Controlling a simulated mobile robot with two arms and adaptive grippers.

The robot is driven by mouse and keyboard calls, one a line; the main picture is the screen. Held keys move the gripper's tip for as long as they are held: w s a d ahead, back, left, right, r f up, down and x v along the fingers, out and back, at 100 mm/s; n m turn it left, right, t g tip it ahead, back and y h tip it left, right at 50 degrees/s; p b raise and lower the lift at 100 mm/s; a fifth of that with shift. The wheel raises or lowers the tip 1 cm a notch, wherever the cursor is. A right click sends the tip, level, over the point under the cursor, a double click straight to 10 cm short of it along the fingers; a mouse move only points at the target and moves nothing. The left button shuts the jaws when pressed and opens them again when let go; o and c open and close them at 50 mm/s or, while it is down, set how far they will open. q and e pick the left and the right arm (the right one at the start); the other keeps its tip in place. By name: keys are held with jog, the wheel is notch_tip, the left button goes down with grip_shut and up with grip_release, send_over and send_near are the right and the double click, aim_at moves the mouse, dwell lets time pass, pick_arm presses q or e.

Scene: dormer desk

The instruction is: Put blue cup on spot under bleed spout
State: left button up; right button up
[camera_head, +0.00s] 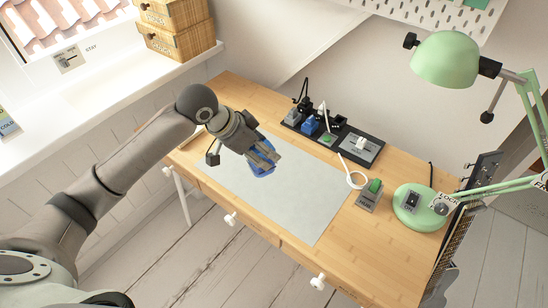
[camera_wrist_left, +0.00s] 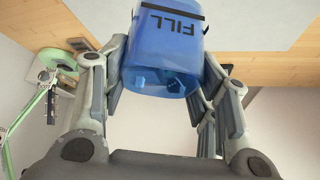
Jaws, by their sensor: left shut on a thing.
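The blue cup (camera_head: 262,169) is in my left gripper (camera_head: 264,155), above the grey mat on the desk. In the left wrist view the cup (camera_wrist_left: 168,58) is translucent blue, with a dark band and the word "FILL" upside down. The fingers of the left gripper (camera_wrist_left: 163,82) are on either side of it, shut on it. In the head view the gripper hides much of the cup. I cannot make out a bleed spout or a marked spot under one. My right gripper is not in view.
The grey mat (camera_head: 300,205) is bare on the wooden desk (camera_head: 395,255). A black strip (camera_head: 352,150) with plugs lies along the back. A small block with a green switch (camera_head: 369,194) and a green lamp (camera_head: 418,207) stand to the right. A dark grille panel (camera_head: 462,225) is beyond.

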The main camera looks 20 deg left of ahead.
pick_arm(q)
jog(key=w+f, duration=0.2)
jog(key=f, duration=0.1)
jog(key=w+f, duration=0.2)
jog(key=f, duration=0.1)
jog(key=w+d+f, duration=0.1)
jog(key=w+f, duration=0.1)
jog(key=f, duration=0.1)
jog(key=shift+w+d+f, duration=0.1)
jog(key=shift+w+f, duration=0.2)
jog(key=shift+f, duration=0.1)
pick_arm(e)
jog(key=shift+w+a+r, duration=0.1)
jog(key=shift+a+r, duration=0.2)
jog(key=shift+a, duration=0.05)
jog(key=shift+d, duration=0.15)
pick_arm(q)
jog(key=o, duration=1)
jog(key=shift+f, duration=0.1)
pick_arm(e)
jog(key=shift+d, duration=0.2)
